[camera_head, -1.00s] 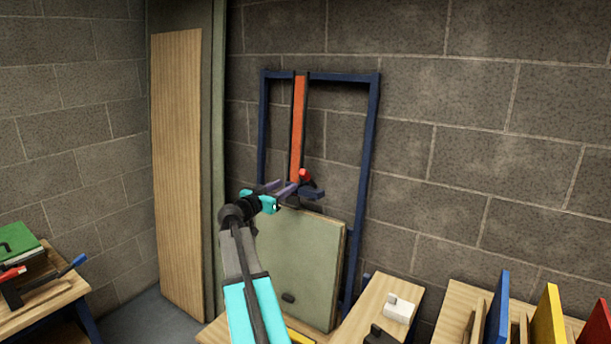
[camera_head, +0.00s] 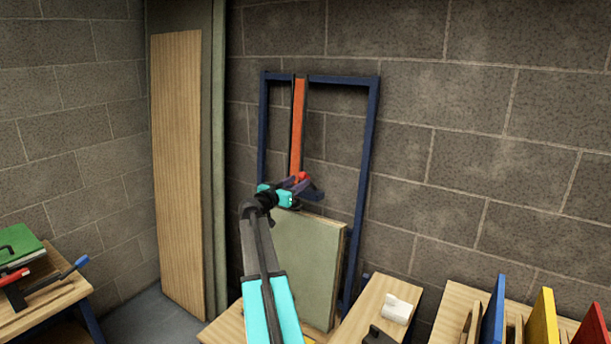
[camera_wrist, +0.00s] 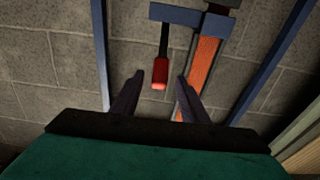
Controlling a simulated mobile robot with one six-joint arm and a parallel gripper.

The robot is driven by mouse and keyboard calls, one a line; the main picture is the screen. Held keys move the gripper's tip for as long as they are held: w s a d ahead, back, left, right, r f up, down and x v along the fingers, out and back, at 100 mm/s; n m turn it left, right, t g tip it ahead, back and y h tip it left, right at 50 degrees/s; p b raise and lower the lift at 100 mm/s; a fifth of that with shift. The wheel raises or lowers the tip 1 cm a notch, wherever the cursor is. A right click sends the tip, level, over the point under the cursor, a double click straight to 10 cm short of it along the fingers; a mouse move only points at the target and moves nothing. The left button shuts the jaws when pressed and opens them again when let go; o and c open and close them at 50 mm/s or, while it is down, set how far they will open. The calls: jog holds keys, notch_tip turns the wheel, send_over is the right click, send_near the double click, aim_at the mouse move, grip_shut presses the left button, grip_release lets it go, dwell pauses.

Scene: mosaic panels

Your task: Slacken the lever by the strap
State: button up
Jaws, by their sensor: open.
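The lever has a red grip (camera_head: 302,176) on a dark arm, at the lower end of the orange strap (camera_head: 297,125). It also shows in the wrist view (camera_wrist: 160,75), with its red end between my fingertips or just beyond them. The dark blue block (camera_wrist: 175,14) that bears the lever crosses the strap there. My gripper (camera_head: 298,184) is open, with one purple finger on each side of the red grip in the wrist view. The right finger overlaps the strap's edge. I cannot tell whether either finger touches the lever.
A blue frame (camera_head: 366,150) stands against the block wall around the strap. A pale green panel (camera_head: 310,260) leans below. A wooden board (camera_head: 178,170) stands at left. Benches with a white block (camera_head: 397,309) and coloured panels (camera_head: 543,320) lie at lower right.

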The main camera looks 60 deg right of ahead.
aim_at(301, 179)
jog(key=shift+d+p, duration=0.9)
jog(key=shift+d, duration=1.85)
